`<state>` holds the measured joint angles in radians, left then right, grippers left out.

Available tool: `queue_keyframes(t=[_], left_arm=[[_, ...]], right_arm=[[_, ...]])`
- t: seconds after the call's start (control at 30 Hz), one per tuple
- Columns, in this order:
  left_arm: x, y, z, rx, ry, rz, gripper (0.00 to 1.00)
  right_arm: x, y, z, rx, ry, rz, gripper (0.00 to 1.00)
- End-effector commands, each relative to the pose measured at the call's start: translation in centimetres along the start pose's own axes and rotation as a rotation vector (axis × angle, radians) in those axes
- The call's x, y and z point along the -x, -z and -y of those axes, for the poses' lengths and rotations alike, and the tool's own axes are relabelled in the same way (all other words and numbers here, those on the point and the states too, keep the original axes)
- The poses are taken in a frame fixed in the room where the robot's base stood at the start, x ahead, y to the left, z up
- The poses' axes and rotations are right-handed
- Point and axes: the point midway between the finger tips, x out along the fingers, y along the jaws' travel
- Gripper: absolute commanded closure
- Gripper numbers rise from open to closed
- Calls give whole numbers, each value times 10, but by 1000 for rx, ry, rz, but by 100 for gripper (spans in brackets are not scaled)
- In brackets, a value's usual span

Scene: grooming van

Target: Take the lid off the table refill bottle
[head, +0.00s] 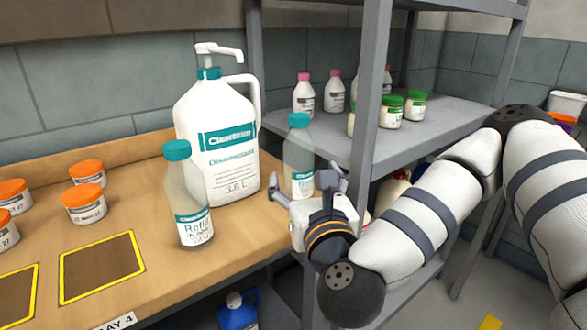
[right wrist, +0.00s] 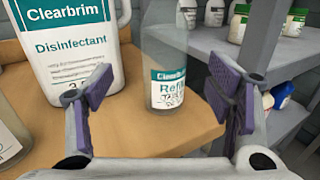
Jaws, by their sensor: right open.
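Two clear refill bottles with teal lids stand upright on the wooden table. One refill bottle (head: 186,198) is at the front, left of the jug, with its teal lid (head: 177,150) on. The other refill bottle (head: 300,158) is near the table's right end, with its teal lid (head: 299,120) on. My right gripper (head: 305,190) is open and empty, in front of this right bottle. In the right wrist view that bottle (right wrist: 167,88) shows between and beyond the spread fingers (right wrist: 160,98), its lid out of frame. My left gripper is not in view.
A large white Clearbrim disinfectant jug (head: 217,140) stands between the bottles, close to the right one. Several orange-lidded jars (head: 84,206) are at the left. A grey shelf post (head: 370,100) rises right of the gripper; the shelf (head: 440,122) holds small bottles and jars.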

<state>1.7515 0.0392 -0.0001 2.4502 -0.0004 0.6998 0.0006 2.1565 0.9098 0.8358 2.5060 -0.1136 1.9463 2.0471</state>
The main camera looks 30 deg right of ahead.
Motion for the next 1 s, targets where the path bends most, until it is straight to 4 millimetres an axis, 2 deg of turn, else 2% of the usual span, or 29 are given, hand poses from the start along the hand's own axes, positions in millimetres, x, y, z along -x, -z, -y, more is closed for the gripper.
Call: queue_keyframes(t=[0.03, 0.07, 0.13, 0.23, 0.5, 0.6, 0.77, 0.8, 0.83, 1.0], left_arm=[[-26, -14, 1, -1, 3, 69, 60], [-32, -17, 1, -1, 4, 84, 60], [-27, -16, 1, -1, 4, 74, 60], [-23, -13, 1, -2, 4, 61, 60], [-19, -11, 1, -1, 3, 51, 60], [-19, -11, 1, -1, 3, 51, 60], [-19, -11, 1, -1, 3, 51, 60], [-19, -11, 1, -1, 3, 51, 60], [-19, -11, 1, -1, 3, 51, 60], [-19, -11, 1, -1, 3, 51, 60]], right_arm=[[-11, 26, 1, 10, 6, -31, 26], [-15, 26, 1, 8, 5, -30, 26], [-26, 16, 2, 9, 6, -19, 26], [-36, 11, 1, 5, 2, -13, 26], [-81, 18, 7, 5, 2, -9, 26], [-89, 18, 6, 6, 0, -11, 26], [-89, 19, 6, 6, -1, -13, 26], [-89, 19, 6, 6, -1, -13, 28], [-89, 19, 6, 6, -1, -13, 35], [-89, 19, 6, 6, -1, -13, 74]])
